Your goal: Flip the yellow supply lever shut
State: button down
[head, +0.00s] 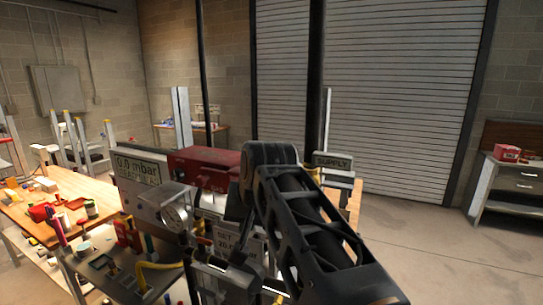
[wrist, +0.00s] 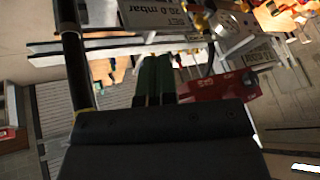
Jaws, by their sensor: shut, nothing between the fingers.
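The SUPPLY sign (head: 333,162) stands just right of my arm in the head view. I cannot make out the yellow supply lever for certain in either view; my arm covers much of the area by the sign. My gripper (wrist: 157,62) shows in the wrist view as two dark green fingers side by side, closed with nothing between them. They point at the rig, near a white bar and a plate reading 20.0 mbar (wrist: 155,14). In the head view the fingers are hidden behind my arm.
A 0.0 mbar display (head: 137,168), a round gauge (head: 176,218) and a red box (head: 205,165) crowd the rig left of my arm. A dark upright pipe (wrist: 75,60) stands left of the fingers in the wrist view. Open floor (head: 425,240) lies to the right.

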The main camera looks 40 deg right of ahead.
jog(key=s+d+r+m+h, duration=0.1)
jog(key=s+d+r+m, duration=0.15)
jog(key=r, duration=0.45)
jog(key=s+d+r+m+t+p, duration=0.1)
jog(key=d+r+m, duration=0.1)
jog(key=d+r, duration=0.35)
jog(key=s+d+r+m+h, duration=0.1)
jog(key=s+d+r+m, duration=0.15)
jog(key=r, duration=0.65)
jog(key=x, duration=0.7)
jog(key=a+x, duration=0.1)
jog(key=x, duration=0.2)
jog(key=shift+w, duration=0.5)
jog(key=shift+w+a+f, duration=0.25)
jog(key=shift+a+f, duration=0.3)
jog(key=shift+f, duration=0.25)
jog(key=shift+w+a+f, duration=0.25)
jog(key=shift+a+f, duration=0.1)
jog(key=shift+f, duration=0.35)
jog(key=shift+f+b, duration=0.15)
jog(key=shift+b, duration=0.15)
